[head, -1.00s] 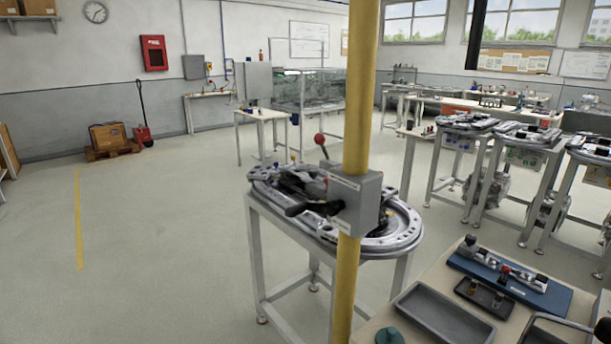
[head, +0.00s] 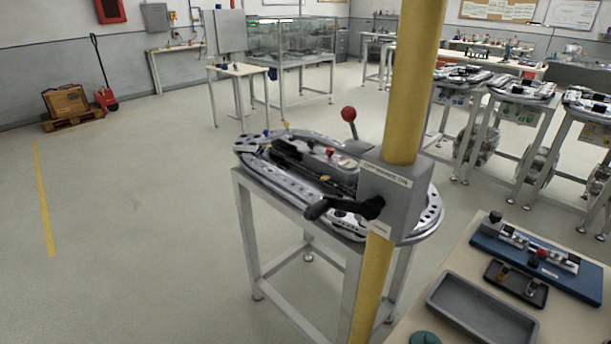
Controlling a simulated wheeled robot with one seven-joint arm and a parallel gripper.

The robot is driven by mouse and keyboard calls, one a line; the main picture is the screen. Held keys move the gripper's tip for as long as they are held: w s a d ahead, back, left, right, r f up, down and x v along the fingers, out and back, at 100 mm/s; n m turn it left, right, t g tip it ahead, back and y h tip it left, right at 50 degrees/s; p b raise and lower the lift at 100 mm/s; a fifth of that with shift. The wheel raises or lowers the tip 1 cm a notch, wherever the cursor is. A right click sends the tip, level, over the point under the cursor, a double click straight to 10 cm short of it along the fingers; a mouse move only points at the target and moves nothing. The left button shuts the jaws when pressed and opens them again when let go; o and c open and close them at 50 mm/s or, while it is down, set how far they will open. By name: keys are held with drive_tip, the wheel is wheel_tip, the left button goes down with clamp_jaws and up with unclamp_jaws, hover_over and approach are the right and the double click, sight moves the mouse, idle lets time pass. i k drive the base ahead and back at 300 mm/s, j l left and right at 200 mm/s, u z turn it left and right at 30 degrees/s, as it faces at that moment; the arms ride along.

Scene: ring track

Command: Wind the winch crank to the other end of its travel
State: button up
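A grey winch box (head: 388,190) is fixed to a thick yellow post (head: 418,80) ahead of me, right of centre. A black crank (head: 345,206) sticks out from the box's near face. Its hub is at the box, and its dark grip points left and slightly down. A lever with a red ball knob (head: 348,114) rises behind the box; whether it joins the box cannot be told. My gripper is not in view.
An oval metal ring track (head: 270,185) on a grey-legged stand is behind the post. A bench with a grey tray (head: 480,310) and a blue fixture (head: 540,265) is at lower right. More track stands (head: 515,92) stand at right. The floor (head: 130,220) at left is clear.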

sight(369, 209)
drive_tip(key=i+j+z, duration=0.15)
drive_tip(key=i+j, duration=0.75)
